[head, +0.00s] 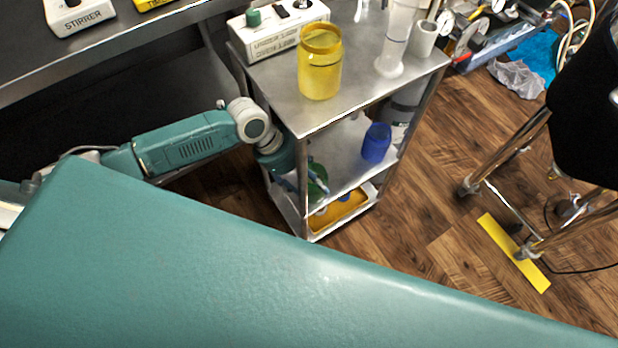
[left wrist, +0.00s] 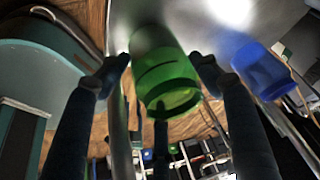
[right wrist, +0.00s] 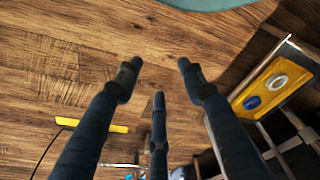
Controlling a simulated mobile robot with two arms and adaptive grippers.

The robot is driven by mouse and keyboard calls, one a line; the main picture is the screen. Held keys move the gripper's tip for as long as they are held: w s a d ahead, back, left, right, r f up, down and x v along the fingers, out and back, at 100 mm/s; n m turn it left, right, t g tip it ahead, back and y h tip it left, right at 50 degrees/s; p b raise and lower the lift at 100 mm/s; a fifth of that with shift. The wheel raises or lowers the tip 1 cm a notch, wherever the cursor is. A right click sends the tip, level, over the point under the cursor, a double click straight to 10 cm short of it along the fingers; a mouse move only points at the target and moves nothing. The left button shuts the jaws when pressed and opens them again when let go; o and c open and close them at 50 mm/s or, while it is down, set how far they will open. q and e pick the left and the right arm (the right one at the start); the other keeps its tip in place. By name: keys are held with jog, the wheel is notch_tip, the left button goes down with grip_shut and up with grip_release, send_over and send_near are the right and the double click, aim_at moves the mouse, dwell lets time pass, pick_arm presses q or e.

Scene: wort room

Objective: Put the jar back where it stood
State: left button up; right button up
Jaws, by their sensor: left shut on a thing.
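A green jar (left wrist: 168,75) is between the fingers of my left gripper (left wrist: 160,68), which is shut on it. In the head view the green jar (head: 318,180) shows only in part, at the left side of the cart's middle shelf (head: 345,165), behind a cart post and my left gripper (head: 303,183). I cannot tell whether the jar touches the shelf. A blue jar (head: 376,143) stands on that shelf to the right; it also shows in the left wrist view (left wrist: 262,70). My right gripper (right wrist: 160,75) is open and empty above the wooden floor.
The cart top (head: 345,108) holds a yellow jar (head: 320,68), a white device (head: 280,30) and a clear cylinder (head: 396,45). A yellow tray (head: 338,212) lies on the bottom shelf. The cart posts stand close to my left arm. A yellow strip (head: 513,252) lies on the floor.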

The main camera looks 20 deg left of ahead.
jog(key=shift+w, duration=0.1)
pick_arm(q)
jog(key=o, duration=1.5)
jog(key=shift+f, duration=0.1)
jog(key=shift+c, duration=0.2)
pick_arm(e)
jog(key=shift+r, duration=0.15)
pick_arm(q)
jog(key=shift+r, duration=0.25)
jog(key=w+p+v, duration=0.1)
jog(key=v, duration=0.6)
jog(key=shift+s, duration=0.55)
pick_arm(e)
jog(key=s+f, duration=0.3)
jog(key=f, duration=0.1)
jog(key=shift+s+d+f, duration=0.1)
jog(key=shift+s+d, duration=0.05)
jog(key=shift+d, duration=0.1)
pick_arm(q)
jog(key=shift+a+r, duration=0.1)
jog(key=shift+r, duration=0.05)
